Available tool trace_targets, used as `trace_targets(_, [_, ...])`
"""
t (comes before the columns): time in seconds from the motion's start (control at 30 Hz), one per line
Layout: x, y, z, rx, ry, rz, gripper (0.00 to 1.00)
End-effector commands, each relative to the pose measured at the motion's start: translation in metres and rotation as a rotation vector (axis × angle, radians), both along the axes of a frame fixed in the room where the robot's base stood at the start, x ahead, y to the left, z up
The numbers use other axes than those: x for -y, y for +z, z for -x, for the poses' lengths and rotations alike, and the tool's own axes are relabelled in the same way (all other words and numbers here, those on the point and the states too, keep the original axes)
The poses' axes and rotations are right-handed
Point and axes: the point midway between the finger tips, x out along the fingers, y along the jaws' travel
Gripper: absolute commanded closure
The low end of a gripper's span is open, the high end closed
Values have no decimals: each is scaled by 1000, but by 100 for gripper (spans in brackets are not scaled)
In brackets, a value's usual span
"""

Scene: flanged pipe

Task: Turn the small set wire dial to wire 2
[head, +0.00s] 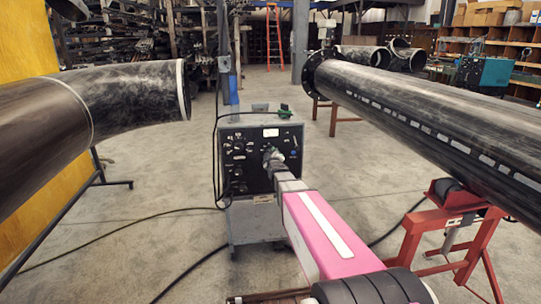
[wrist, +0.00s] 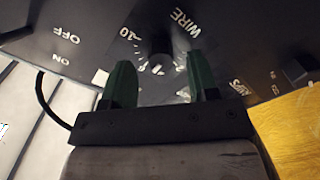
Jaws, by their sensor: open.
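The small wire dial (wrist: 160,52) is a black knob on the dark panel in the wrist view, with "WIRE" lettering and a "10" mark beside it. My gripper (wrist: 162,80) has two green fingers, open, one on each side of the knob's lower part in the picture. I cannot tell whether they touch it. The pointer and exact setting are too small to read. In the head view the welding machine (head: 238,143) stands ahead, and my gripper (head: 272,158) is at its front panel, hiding part of it. The dial cannot be told apart there.
Another black knob (wrist: 298,70) sits at the right of the wrist view, and "ON/OFF" lettering is at the left. A large pipe (head: 430,120) on a red stand (head: 460,225) is to the right. A bent pipe (head: 130,100) is to the left. Cables lie on the floor.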

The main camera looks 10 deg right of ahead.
Motion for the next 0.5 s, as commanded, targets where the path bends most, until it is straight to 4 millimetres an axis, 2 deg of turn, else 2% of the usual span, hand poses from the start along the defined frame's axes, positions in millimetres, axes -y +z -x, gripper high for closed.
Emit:
trace_targets(0.03, [0, -1, -11, 0, 0, 0, 46])
trace_targets(0.13, [0, -1, -19, -1, 1, 0, 46])
trace_targets(0.43, [0, 0, -21, -1, 0, 0, 46])
trace_targets(0.47, [0, 0, -21, -1, 0, 0, 49])
trace_targets(0.5, [0, 0, -21, -1, 0, 0, 62])
